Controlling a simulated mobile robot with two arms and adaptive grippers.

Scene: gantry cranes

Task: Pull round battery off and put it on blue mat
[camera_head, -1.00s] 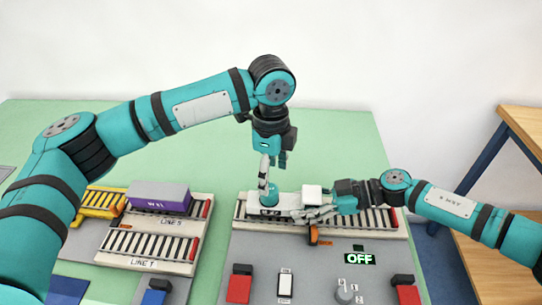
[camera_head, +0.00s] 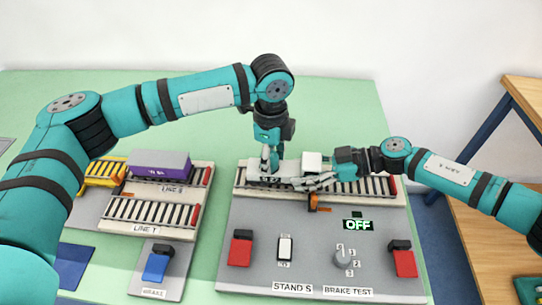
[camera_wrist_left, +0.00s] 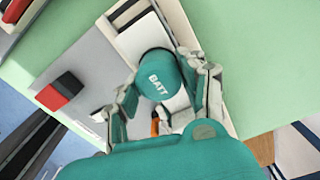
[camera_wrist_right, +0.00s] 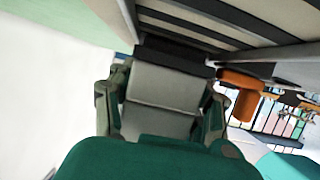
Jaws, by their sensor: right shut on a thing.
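The round teal battery (camera_wrist_left: 158,78), marked BATT, sits on the white carrier (camera_head: 262,179) on the roller track. My left gripper (camera_head: 270,160) points down over it. In the left wrist view its fingers are apart on either side of the battery; I cannot see clear contact. In the head view the fingers mostly hide the battery. My right gripper (camera_head: 318,180) is shut on the carrier's right part, a grey block (camera_wrist_right: 165,90) between its fingers in the right wrist view. The blue mat (camera_head: 75,270) lies at the lower left, empty where it shows.
A purple box (camera_head: 160,163) stands on the conveyor at left. The stand has red switches (camera_head: 240,250), a knob (camera_head: 343,258) and a display (camera_head: 357,224) reading OFF. An orange stop (camera_head: 313,204) is at the track's front edge. The green table behind is clear.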

